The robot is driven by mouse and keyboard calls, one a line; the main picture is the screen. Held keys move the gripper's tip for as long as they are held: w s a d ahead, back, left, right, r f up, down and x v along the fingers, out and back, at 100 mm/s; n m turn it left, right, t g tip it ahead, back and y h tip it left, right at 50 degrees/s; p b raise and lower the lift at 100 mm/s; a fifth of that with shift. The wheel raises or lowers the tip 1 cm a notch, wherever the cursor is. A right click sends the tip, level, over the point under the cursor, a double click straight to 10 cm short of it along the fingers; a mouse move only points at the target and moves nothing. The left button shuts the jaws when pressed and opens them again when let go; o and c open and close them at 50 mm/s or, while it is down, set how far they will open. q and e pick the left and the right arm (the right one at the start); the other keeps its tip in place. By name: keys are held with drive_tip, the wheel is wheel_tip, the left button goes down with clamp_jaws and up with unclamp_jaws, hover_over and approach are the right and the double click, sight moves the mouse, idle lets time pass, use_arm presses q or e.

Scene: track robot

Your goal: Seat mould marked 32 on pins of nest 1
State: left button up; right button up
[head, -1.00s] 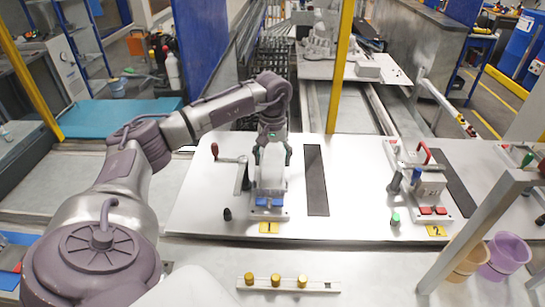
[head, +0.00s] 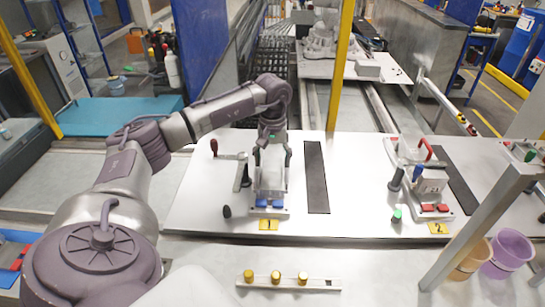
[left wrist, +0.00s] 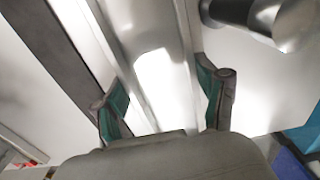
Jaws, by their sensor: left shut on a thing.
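My left gripper (head: 271,158) reaches down over nest 1 and is shut on a pale grey block, seemingly the mould (head: 270,178). No number can be read on it. The block is upright, low over or on nest 1 (head: 283,211), which has two blue pads and a yellow "1" label (head: 268,225) in front. The pins are hidden, so I cannot tell whether the block is down on them. In the left wrist view, the teal fingertips (left wrist: 163,98) flank the pale, glaring mould (left wrist: 158,80). My right gripper is not in view.
A dark strip (head: 316,178) lies right. Nest 2 (head: 432,210) holds a grey block. A rail with brass knobs (head: 312,283) lies in front.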

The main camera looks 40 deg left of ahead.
use_arm(q)
drive_tip(key=shift+r, duration=0.1)
drive_tip(key=o, duration=1.9)
drive_tip(key=shift+c, duration=0.2)
drive_tip(key=shift+s, duration=0.1)
wheel_tip(320, 180, up, 12)
